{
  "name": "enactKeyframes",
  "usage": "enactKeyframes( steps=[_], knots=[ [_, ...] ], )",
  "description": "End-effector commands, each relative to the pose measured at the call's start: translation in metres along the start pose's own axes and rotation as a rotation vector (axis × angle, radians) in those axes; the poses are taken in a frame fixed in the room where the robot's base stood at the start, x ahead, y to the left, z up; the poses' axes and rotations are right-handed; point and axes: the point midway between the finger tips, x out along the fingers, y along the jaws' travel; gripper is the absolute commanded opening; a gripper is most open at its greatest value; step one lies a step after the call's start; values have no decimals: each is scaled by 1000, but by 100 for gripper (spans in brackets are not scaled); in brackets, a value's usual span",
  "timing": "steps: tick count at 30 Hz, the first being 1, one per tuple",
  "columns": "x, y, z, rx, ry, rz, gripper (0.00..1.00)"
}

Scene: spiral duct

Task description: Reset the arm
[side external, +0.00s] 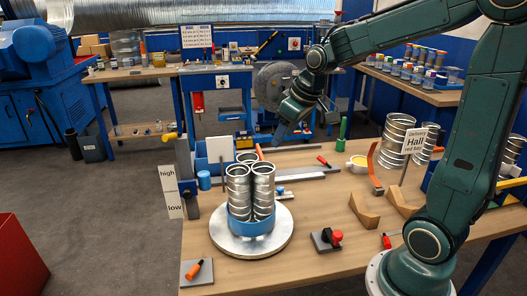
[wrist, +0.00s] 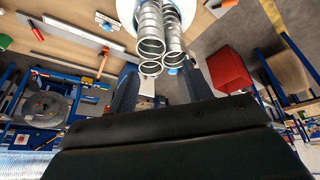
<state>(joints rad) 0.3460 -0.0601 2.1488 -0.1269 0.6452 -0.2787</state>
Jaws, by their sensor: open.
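My gripper (side external: 278,138) hangs over the back of the workbench, behind the ducts, with its jaws apart. In the wrist view its two dark fingers (wrist: 163,85) are spread wide with nothing held between them. Three silver spiral ducts (side external: 251,190) stand upright, close together, in a blue holder (side external: 250,226) on a round metal turntable (side external: 225,241). The open duct ends (wrist: 151,48) show in the wrist view, beyond the fingers. The gripper is apart from the ducts.
A gauge post with a high/low sign (side external: 173,192) stands left of the turntable. A red bin (side external: 20,262) is on the floor.

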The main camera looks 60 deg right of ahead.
Motion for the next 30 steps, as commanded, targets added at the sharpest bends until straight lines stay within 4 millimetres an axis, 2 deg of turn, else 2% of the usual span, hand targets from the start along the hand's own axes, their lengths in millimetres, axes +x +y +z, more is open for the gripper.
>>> enactKeyframes(
  steps=[1, 6, 15, 24, 30],
  knots=[
    [-10, -10, 5, -4, 9, 1, 50],
    [-37, -35, 26, -1, 20, -1, 50],
    [-75, -72, 73, 9, 46, -9, 50],
    [-97, -95, 125, 26, 69, -26, 50],
    [-102, -101, 145, 36, 77, -34, 50]
  ],
)
